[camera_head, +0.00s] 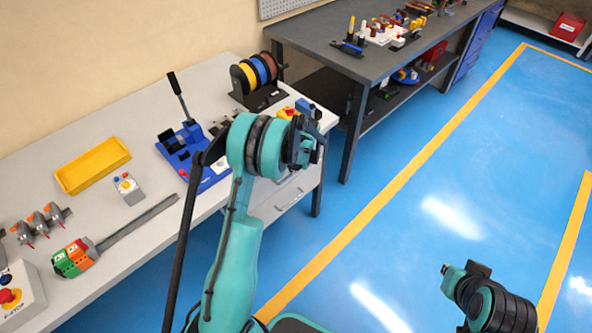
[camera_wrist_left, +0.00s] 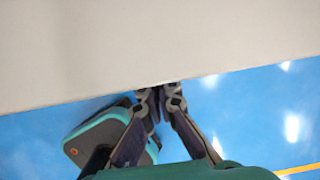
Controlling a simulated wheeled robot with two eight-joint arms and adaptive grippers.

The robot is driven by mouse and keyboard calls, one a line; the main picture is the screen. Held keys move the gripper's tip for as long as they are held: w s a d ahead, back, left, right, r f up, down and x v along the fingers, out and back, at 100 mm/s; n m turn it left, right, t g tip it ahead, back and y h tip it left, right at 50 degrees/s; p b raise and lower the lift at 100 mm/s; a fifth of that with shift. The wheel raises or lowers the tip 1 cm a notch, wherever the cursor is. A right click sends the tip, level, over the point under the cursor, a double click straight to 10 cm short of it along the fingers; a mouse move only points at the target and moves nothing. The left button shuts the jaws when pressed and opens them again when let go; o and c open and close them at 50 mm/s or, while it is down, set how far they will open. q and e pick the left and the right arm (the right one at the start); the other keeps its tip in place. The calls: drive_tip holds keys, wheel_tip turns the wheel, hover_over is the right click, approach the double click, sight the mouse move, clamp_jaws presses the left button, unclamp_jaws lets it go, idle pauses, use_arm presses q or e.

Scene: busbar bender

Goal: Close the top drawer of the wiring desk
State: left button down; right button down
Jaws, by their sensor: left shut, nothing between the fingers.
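The wiring desk (camera_head: 150,120) has a pale grey top and runs along the wall at the left. Its white drawer (camera_head: 290,199) with a handle shows below the right end of the top, partly hidden behind my left arm. I cannot tell how far it stands out. My left gripper (camera_head: 309,128) is at the desk's right end, partly hidden by its wrist. In the left wrist view the left gripper (camera_wrist_left: 159,90) is shut and empty, its tips at the edge of a pale grey surface; contact is unclear. Of my right arm only links show at lower right.
On the desk stand a blue lever tool (camera_head: 185,150), cable spools (camera_head: 258,75), a yellow tray (camera_head: 92,165) and a control box (camera_head: 18,295). A dark workbench (camera_head: 345,50) stands behind at the right.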

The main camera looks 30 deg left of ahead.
use_arm(q)
drive_tip(key=a, duration=0.1)
drive_tip(key=w+a, duration=0.1)
drive_tip(key=shift+a+r, duration=0.15)
drive_tip(key=shift+a, duration=0.15)
